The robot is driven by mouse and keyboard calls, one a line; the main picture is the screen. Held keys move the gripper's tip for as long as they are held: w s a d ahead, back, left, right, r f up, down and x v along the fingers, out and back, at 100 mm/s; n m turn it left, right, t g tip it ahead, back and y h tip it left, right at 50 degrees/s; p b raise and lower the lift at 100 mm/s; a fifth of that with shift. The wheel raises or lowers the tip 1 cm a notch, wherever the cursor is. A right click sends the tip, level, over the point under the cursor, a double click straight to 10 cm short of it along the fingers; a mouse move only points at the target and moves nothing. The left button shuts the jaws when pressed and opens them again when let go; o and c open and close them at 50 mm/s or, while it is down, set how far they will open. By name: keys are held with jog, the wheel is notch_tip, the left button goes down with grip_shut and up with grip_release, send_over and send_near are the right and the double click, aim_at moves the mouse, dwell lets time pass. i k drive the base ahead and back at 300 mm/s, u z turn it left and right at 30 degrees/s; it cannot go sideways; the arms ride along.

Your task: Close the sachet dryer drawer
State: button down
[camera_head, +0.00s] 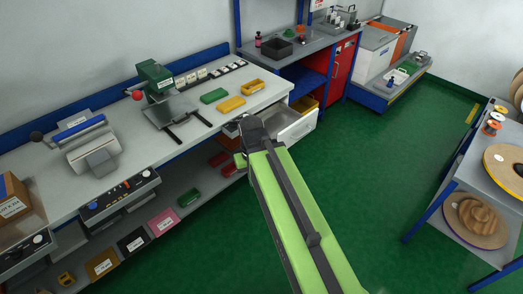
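A pale grey-white drawer (297,128) sticks out below the right end of the long workbench, which I take to be the sachet dryer drawer. It stands open, with its front face toward the green floor and part of its inside showing. My green and dark grey arm reaches up from the bottom of the picture. My gripper (240,140) is at the far end of the arm, just left of the drawer, and overlaps its left part in the picture. I cannot tell whether they touch.
The workbench (215,127) carries a green press (157,80) and green and yellow trays. A blue-framed trolley with cable reels (477,218) stands at the right. The green floor (365,160) between is clear.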

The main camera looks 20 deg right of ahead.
aim_at(282, 123)
jog(key=u, duration=0.35)
jog(key=i, duration=1)
